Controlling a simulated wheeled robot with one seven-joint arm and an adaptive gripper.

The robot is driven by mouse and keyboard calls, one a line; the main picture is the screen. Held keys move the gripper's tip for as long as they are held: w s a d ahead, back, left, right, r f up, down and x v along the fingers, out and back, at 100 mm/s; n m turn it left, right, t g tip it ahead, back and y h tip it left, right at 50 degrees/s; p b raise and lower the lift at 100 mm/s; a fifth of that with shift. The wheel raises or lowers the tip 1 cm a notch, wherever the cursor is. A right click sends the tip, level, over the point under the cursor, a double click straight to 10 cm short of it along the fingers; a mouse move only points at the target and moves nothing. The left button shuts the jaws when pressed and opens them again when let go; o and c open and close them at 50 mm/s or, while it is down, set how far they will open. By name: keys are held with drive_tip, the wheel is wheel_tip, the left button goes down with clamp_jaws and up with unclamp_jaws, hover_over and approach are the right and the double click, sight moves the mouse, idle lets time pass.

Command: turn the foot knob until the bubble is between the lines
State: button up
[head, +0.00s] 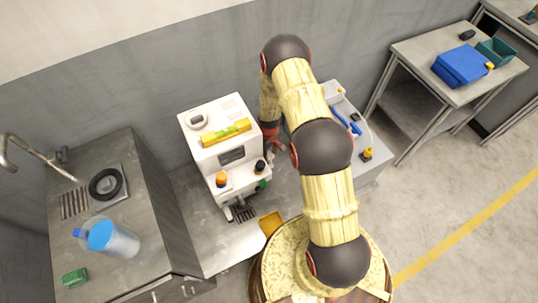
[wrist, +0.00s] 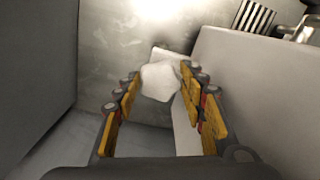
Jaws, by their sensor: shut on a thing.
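The white machine (head: 203,160) stands on a metal bench. A yellow spirit level (head: 226,132) lies on its top, and its bubble and lines are too small to read. In the wrist view, a pale, many-sided foot knob (wrist: 158,88) sits beside a light grey housing. My gripper (wrist: 160,76) is shut on this knob, with its yellow-padded fingers on either side. In the head view, my arm reaches down behind the machine's right side, and the knob is hidden there.
At the left is a counter with a blue-capped bottle (head: 112,239), a black ring (head: 105,184) and a green block (head: 75,277). A table at the far right holds a blue case (head: 462,66). The floor at right is clear.

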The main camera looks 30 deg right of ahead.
sight(269, 155)
drive_tip(key=shift+f+m, duration=0.1)
drive_tip(key=shift+m, duration=0.4)
drive_tip(key=o, duration=1.2)
drive_tip(key=shift+c, duration=0.2)
wheel_tip(269, 155, up, 12)
drive_tip(key=shift+d, duration=0.1)
idle(0.3)
